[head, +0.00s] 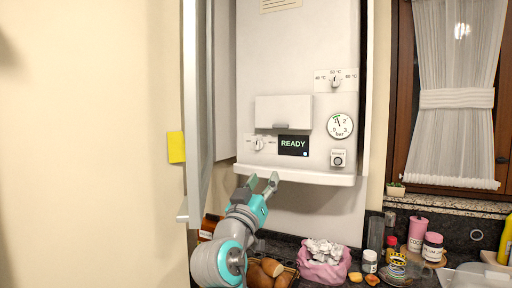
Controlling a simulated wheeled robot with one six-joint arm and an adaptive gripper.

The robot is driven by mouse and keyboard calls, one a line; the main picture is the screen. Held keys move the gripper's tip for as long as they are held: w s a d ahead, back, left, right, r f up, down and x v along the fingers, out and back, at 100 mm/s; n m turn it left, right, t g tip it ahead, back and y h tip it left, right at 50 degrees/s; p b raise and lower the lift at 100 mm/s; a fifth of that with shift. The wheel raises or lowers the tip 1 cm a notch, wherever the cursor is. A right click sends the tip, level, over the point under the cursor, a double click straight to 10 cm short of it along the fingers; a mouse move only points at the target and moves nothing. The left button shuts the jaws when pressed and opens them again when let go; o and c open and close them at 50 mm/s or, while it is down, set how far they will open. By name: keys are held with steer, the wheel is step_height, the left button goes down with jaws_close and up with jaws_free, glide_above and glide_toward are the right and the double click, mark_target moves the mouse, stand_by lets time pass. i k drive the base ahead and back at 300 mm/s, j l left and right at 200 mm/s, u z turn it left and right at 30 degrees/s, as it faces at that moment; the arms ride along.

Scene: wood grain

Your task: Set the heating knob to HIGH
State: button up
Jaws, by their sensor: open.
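A white boiler (297,45) hangs on the wall with its cabinet door open at the left. A small knob (260,144) sits on its lower left, on a pale label strip whose words are too small to read surely. A second knob (335,82) sits higher at the right, with temperature marks in °C around it. I cannot surely read which one is marked HIGH. My gripper (262,180) is open and empty, its fingers pointing up, just below the lower left knob and near the boiler's bottom ledge. It appears apart from both knobs.
A display (293,145) reads READY beside the lower knob, under a closed flap (284,110). A pressure gauge (340,125) and a button (338,159) are at the right. The open door (198,100) stands left of my arm. The counter below holds a pink bag (324,270) and jars.

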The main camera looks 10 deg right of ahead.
mark_target(258, 144)
steer(key=i, duration=0.95)
